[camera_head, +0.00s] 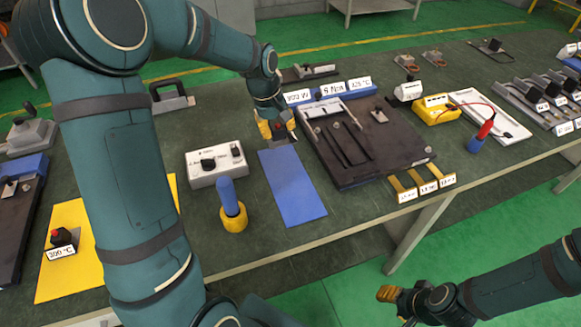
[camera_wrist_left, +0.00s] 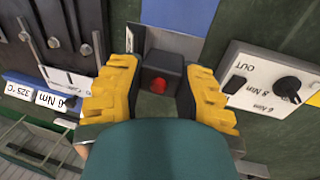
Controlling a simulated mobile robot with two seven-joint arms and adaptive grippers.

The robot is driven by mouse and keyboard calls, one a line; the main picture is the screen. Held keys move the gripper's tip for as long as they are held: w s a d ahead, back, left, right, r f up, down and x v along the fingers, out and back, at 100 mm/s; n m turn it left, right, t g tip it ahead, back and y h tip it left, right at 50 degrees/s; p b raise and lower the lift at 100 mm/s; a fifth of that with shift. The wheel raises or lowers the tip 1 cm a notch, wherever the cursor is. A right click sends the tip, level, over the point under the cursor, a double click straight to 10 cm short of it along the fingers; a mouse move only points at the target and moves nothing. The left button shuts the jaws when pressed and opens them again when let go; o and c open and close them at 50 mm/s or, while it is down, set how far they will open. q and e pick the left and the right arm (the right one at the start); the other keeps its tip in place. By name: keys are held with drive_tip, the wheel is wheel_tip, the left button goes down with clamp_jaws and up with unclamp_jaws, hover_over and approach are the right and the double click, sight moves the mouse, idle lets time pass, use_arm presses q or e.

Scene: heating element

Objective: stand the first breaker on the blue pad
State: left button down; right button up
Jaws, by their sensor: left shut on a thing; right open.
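The blue pad (camera_head: 292,188) lies flat on the dark green bench top, left of the large dark fixture; part of it also shows at the top of the left wrist view (camera_wrist_left: 180,14). My left gripper (camera_head: 279,130) is at the far end of the pad. Its yellow fingers are shut on a dark grey block with a red button, the breaker (camera_wrist_left: 162,72). In the head view the fingers mostly hide the breaker, and I cannot tell whether it touches the pad. My right gripper (camera_head: 389,294) is empty in front of the bench at lower right, its fingers open.
A white control box (camera_head: 216,164) with a black knob stands left of the pad. The dark fixture (camera_head: 365,140) is close on the right. The pad's surface is clear.

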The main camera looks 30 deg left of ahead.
sight(281, 162)
use_arm(q)
wheel_tip(281, 162, down, 9)
drive_tip(key=shift+f+b, duration=0.1)
drive_tip(key=shift+b, duration=0.9)
drive_tip(key=c, duration=0.7)
unclamp_jaws()
drive_tip(key=shift+f, duration=0.15)
drive_tip(key=shift+a+r, duration=0.1)
drive_tip(key=shift+r, duration=0.45)
drive_tip(key=r+p, duration=0.1)
drive_tip(key=r, duration=0.2)
drive_tip(key=s+a+r, duration=0.1)
drive_tip(key=r, duration=0.3)
drive_tip(key=s+r+p, duration=0.1)
drive_tip(key=r, duration=0.3)
drive_tip(key=shift+a+p, duration=0.15)
drive_tip(key=shift+p, duration=0.2)
